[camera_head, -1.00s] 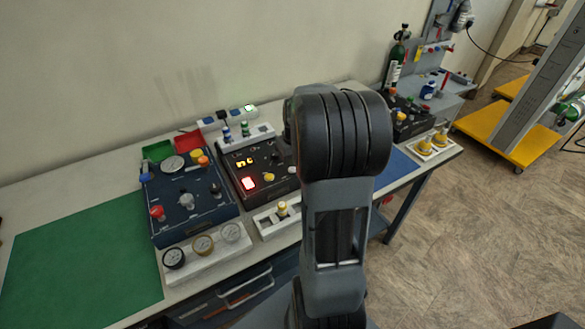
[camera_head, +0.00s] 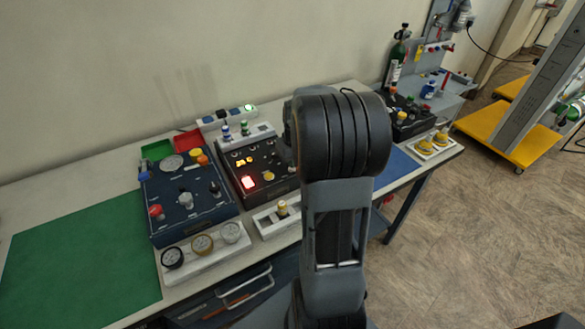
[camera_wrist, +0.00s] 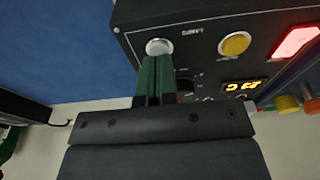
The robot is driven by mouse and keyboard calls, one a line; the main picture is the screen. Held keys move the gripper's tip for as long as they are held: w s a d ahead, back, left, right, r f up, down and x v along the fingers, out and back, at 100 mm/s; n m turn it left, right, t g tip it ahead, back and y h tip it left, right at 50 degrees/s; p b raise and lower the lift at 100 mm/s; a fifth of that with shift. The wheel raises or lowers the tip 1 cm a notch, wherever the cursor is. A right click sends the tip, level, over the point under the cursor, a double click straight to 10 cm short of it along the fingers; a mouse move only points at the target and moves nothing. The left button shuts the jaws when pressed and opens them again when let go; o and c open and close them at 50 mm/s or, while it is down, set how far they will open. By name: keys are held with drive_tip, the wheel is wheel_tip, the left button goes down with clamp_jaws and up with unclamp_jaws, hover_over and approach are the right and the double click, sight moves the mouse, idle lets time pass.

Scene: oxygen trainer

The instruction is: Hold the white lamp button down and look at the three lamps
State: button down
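In the wrist view the white round button (camera_wrist: 159,46) sits on the black panel (camera_wrist: 205,58) beside an upside-down LAMPS label (camera_wrist: 192,30). My gripper (camera_wrist: 157,62) has its green fingers together, with nothing seen between them. The fingertips overlap the button's near edge; I cannot tell whether the button is pressed down. In the head view the same black box (camera_head: 262,183) stands mid-bench, and my arm hides its right part, the button and my gripper. I cannot make out the three lamps clearly in either view.
A yellow button (camera_wrist: 236,44), a lit red switch (camera_wrist: 295,42) and a lit orange display (camera_wrist: 243,86) share the panel. A blue box (camera_head: 185,222) with knobs stands left of it. A green mat (camera_head: 75,255) lies clear at the bench's left.

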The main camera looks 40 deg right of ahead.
drive_tip(key=shift+f+b, duration=0.4)
drive_tip(key=shift+f, duration=0.25)
idle(1.5)
idle(1.9)
drive_tip(key=shift+r+p, duration=2.65)
drive_tip(key=shift+r, duration=0.9)
